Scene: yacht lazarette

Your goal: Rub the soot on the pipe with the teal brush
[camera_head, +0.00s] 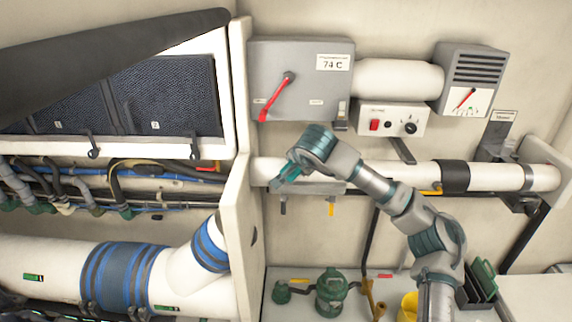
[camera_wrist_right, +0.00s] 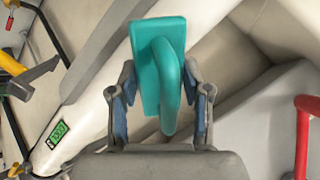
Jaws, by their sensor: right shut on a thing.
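The teal brush (camera_wrist_right: 150,65) has a flat block and a looped handle. My right gripper (camera_wrist_right: 160,115) is shut on its handle in the right wrist view. In the head view my right gripper (camera_head: 284,177) is at the left part of the white horizontal pipe (camera_head: 400,174), with a bit of teal showing at its fingers. I cannot tell whether the brush touches the pipe. A dark band (camera_head: 455,177) wraps the pipe further right; I cannot make out any soot for certain. My left gripper is not in view.
A grey box with a red lever (camera_head: 300,85) and a switch box (camera_head: 393,121) sit above the pipe. A white partition (camera_head: 238,170) stands close left of my gripper. A green pump (camera_head: 331,292) and a yellow container (camera_head: 408,305) stand below.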

